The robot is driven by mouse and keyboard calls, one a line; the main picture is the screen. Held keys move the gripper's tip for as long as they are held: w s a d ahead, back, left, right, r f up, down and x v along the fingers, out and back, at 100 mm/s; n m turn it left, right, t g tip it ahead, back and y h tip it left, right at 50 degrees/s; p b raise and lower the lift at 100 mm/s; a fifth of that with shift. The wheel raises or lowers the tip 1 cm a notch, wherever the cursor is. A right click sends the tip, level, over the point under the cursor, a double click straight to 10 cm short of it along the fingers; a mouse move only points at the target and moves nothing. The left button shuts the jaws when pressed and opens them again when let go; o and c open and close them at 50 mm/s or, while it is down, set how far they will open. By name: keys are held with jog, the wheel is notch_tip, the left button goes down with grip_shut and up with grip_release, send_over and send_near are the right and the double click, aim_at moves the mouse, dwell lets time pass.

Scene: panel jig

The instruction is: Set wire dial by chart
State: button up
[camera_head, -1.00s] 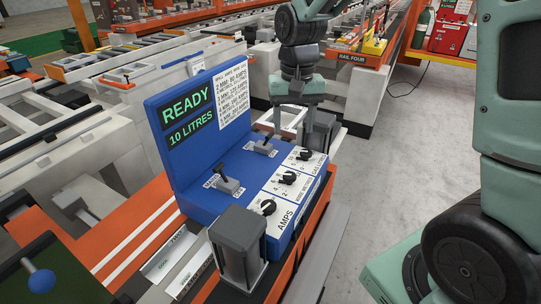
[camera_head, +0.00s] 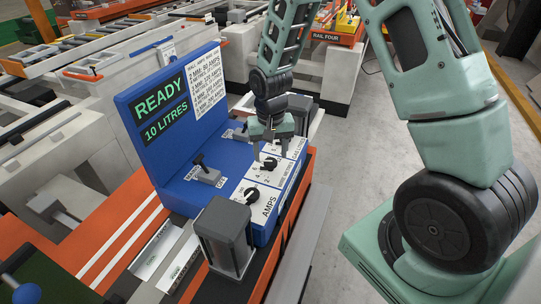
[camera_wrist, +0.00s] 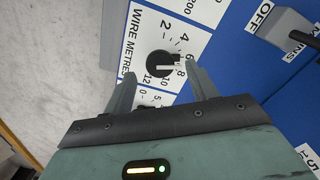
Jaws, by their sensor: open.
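The wire dial is a black round knob (camera_head: 270,163) on a white panel of the blue welder box (camera_head: 158,143). In the wrist view the dial (camera_wrist: 161,63) sits on a scale labelled WIRE METRES; its white mark points toward the 6 and 8 side, exact setting unclear. My gripper (camera_head: 272,150) is pointed down over the dial. In the wrist view my gripper (camera_wrist: 163,74) is open, one finger on each side of the dial; contact is not visible. The chart (camera_head: 206,80) is a white sheet listing millimetres and amps, too small to read fully.
A screen (camera_head: 163,108) reads READY and 10 LITRES. The AMPS dial (camera_head: 251,195) is nearer the camera. A levered switch (camera_head: 205,171) stands left of the dials. A grey clamp block (camera_head: 224,237) stands in front of the box.

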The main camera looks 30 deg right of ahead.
aim_at(271, 166)
jog(key=shift+f, duration=1.35)
jog(key=shift+c, duration=0.4)
jog(key=c, duration=0.9)
jog(key=shift+n, duration=0.4)
jog(key=n, duration=0.2)
jog(key=shift+n, duration=0.4)
jog(key=shift+w+r+n+p, duration=0.1)
jog(key=shift+n+p, duration=0.25)
jog(key=shift+n, duration=1.75)
